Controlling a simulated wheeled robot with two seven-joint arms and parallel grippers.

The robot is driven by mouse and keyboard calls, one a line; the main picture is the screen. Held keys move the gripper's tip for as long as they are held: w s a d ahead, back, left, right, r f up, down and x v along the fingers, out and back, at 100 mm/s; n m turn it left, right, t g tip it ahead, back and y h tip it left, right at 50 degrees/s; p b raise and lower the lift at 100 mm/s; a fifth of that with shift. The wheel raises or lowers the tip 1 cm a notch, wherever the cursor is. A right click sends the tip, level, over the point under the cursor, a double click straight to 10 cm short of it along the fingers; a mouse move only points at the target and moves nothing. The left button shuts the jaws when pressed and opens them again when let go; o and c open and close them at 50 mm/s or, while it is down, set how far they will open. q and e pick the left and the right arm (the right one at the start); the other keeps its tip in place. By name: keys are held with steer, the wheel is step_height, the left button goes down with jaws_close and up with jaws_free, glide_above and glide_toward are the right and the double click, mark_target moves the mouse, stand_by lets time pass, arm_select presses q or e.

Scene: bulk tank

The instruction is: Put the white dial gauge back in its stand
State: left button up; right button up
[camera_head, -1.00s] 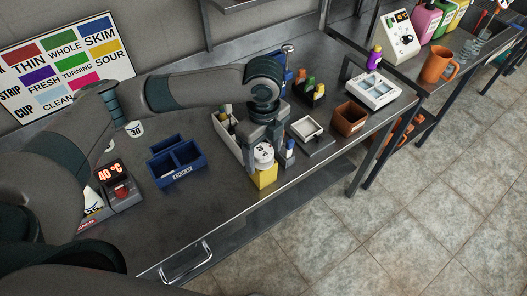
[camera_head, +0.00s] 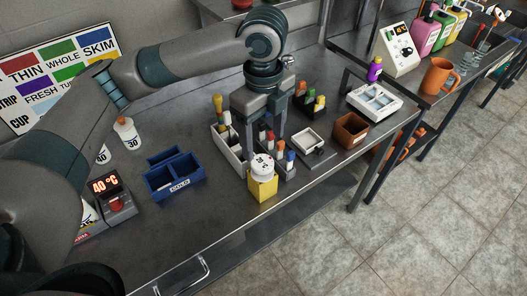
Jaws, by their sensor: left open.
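The white dial gauge (camera_head: 262,165) sits upright at the yellow stand (camera_head: 263,187), near the front edge of the steel bench. Its round face shows above the yellow block; how deep it is seated I cannot tell. My left gripper (camera_head: 264,135) points down just above and behind the gauge, its two fingers apart and empty. It appears clear of the gauge. My right gripper is not in view.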

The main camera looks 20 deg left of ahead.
arm_select(q)
steer(key=shift+r, duration=0.95)
